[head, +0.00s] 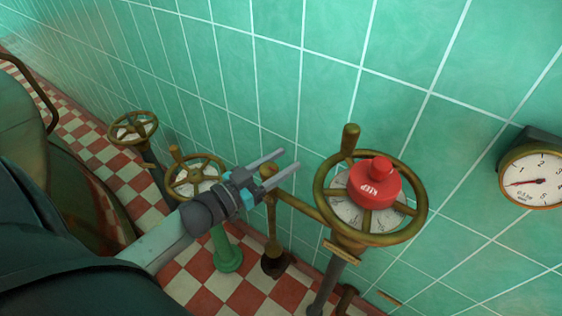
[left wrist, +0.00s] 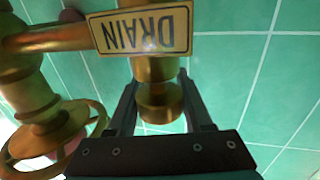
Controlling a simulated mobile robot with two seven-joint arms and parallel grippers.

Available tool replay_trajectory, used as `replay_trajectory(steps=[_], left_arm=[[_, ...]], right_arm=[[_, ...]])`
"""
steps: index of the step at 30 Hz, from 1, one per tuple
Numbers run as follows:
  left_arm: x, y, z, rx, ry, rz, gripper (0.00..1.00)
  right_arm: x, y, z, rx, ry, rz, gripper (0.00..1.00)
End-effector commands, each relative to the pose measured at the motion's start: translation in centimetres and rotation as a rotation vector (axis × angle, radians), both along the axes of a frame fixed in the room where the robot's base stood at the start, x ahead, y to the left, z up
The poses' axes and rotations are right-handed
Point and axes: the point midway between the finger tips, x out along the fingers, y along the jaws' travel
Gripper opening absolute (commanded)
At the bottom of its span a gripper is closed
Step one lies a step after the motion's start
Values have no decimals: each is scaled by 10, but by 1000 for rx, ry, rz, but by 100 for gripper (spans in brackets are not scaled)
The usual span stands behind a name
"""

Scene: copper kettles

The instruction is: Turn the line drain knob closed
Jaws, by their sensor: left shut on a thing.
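The brass drain knob (left wrist: 158,98) shows in the left wrist view as a short round piece directly by a tag reading DRAIN (left wrist: 142,30), which appears upside down. The two fingers of my left gripper (left wrist: 160,112) stand on either side of the knob, shut on it. In the head view my left gripper (head: 290,159) reaches from the left to the brass drain line (head: 272,228), with its fingers pointing up and right. The knob is mostly hidden there by the gripper. My right gripper is in neither view.
A large brass handwheel (head: 421,212) with a red KEEP cap (head: 375,184) stands just right of my gripper. Smaller handwheels (head: 133,127) (head: 196,177) stand to the left. A gauge (head: 533,181) is on the green tiled wall at far right.

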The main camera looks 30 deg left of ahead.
Motion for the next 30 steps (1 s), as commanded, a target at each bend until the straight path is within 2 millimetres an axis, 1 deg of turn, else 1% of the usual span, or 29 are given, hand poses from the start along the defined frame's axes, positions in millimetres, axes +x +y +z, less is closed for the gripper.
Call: replay_trajectory(steps=[1, 2, 3, 10, 14, 20, 26, 30], left_arm=[[0, -1, 0, -1, 0, -1, 4], [0, -1, 0, -1, 0, -1, 1], [0, -1, 0, -1, 0, -1, 0], [0, -1, 0, 1, 1, -18, 0], [-1, -2, 0, 2, 0, -59, 0], [-2, -4, 1, 6, 1, -181, 0], [-5, -8, -1, 9, 2, -359, 0], [-7, -11, -1, 6, -1, -471, 0]], right_arm=[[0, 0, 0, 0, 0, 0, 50], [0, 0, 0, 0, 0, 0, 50], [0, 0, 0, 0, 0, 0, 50], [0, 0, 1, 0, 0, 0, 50], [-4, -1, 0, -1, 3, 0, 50], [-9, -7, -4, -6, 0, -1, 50], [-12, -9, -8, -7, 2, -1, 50], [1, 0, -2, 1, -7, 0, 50]])
